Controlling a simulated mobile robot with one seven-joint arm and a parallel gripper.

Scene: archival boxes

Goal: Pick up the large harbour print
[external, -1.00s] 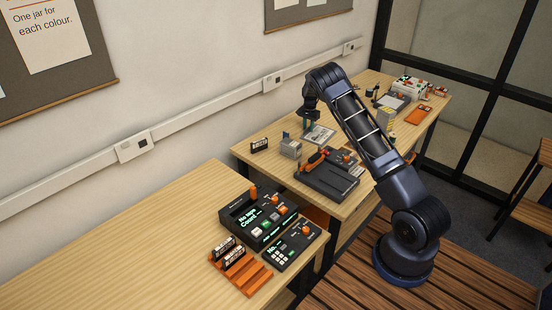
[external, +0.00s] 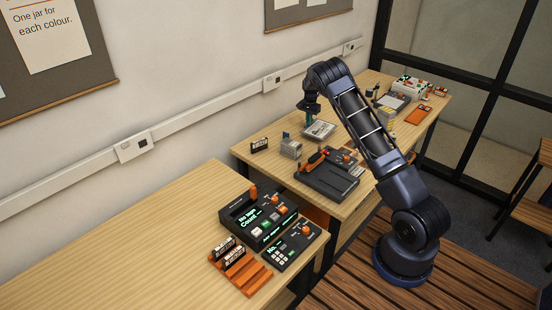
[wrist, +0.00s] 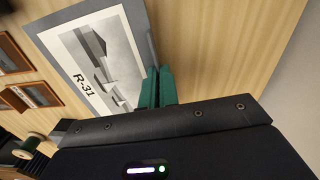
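The large harbour print (wrist: 100,62) is a flat board with a grey border, a grey picture of angular blocks and the mark R-31. It fills the upper left of the wrist view. In the external view the print (external: 320,130) is just above the far table, beside the grey boxes. My gripper (wrist: 159,86) has green fingertips, closed with the print's edge between them. In the external view my gripper (external: 309,110) is above the print's left edge, and the fingers are small there.
Grey boxes (external: 291,149) and a dark device with an orange handle (external: 327,180) stand close by. A black labelled holder (external: 259,145) is to the left. Orange trays (wrist: 35,96) and a spool (wrist: 33,143) show in the wrist view. The near table's left part is clear.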

